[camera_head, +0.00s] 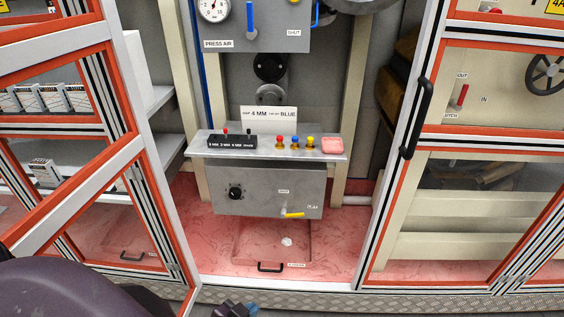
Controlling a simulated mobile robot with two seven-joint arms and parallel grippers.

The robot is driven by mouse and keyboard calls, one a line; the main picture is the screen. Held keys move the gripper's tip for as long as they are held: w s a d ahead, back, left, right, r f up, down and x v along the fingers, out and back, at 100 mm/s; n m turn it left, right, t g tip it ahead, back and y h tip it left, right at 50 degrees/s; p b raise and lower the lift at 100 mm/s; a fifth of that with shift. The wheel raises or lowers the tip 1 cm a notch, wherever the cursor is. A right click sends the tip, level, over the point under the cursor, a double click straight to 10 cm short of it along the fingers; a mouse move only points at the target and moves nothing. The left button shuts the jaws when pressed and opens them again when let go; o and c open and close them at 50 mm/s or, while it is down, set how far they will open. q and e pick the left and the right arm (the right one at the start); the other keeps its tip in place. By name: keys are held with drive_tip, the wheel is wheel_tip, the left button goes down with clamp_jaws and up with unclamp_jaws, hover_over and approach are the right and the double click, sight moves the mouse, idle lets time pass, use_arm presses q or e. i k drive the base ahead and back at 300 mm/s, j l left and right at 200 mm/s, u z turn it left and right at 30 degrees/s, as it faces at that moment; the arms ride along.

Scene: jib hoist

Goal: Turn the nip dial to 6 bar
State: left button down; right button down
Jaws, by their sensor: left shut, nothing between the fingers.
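A grey box (265,183) under a metal shelf carries a black round knob (235,193) on its left side. It looks like the dial, but its marks are too small to read. A yellow lever (293,215) is at the box's lower right. A round gauge (213,10) sits above a "PRESS AIR" label at the top. My left gripper (238,309) shows only partly at the bottom edge, shut and empty, well below and apart from the knob. My right gripper is out of view.
The metal shelf (200,149) holds a black block (232,142), coloured pegs and a pink pad (332,145). Open red-edged doors flank the opening, the right one with a black handle (417,118). A floor hatch handle (270,267) is below the box.

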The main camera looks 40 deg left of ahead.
sight(234, 193)
drive_tip(key=u, duration=1.5)
